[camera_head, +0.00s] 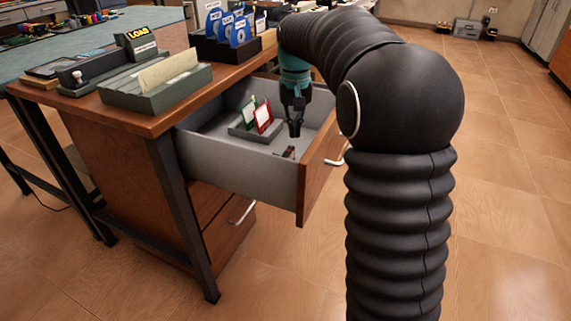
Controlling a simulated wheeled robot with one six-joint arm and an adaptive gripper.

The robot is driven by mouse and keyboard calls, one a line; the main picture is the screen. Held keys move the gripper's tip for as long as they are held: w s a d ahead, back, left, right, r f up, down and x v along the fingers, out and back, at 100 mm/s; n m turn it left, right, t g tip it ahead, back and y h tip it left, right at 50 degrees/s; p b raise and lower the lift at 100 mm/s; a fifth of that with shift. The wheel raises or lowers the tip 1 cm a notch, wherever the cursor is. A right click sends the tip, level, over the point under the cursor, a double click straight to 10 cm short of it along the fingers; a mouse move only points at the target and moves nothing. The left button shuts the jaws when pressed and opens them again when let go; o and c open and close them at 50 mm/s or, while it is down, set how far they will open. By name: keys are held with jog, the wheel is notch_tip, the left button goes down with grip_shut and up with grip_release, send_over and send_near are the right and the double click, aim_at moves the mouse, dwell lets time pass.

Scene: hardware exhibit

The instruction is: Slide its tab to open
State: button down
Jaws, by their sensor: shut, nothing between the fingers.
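My gripper (295,131) points down inside the open top drawer (235,180) of the wooden desk. It is shut and appears empty. Just below it and slightly left, a small dark object (287,152) lies on the drawer floor near the drawer front; it is too small to tell what it is or whether the fingertips touch it. To the left of the gripper, a grey holder (246,134) carries an upright red-edged card (263,115) and a green-edged card (248,112). No sliding tab can be made out at this size.
The drawer's wooden front (318,172) and grey walls surround the gripper. On the desktop (150,122) stand a card tray (155,88), a sign reading LOAD (138,34) and a dark rack (228,43) of blue-and-white items. The tiled floor (500,170) at right is clear.

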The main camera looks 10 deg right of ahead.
jog(key=shift+f+b, duration=0.45)
jog(key=shift+f, duration=0.55)
jog(key=shift+s+a, duration=0.45)
jog(key=shift+s, duration=0.15)
dwell(0.7)
jog(key=shift+w+d, duration=0.15)
jog(key=shift+w, duration=0.05)
dwell(0.6)
notch_tip(320, 180, up, 7)
jog(key=p, duration=0.3)
dwell(0.4)
dwell(0.4)
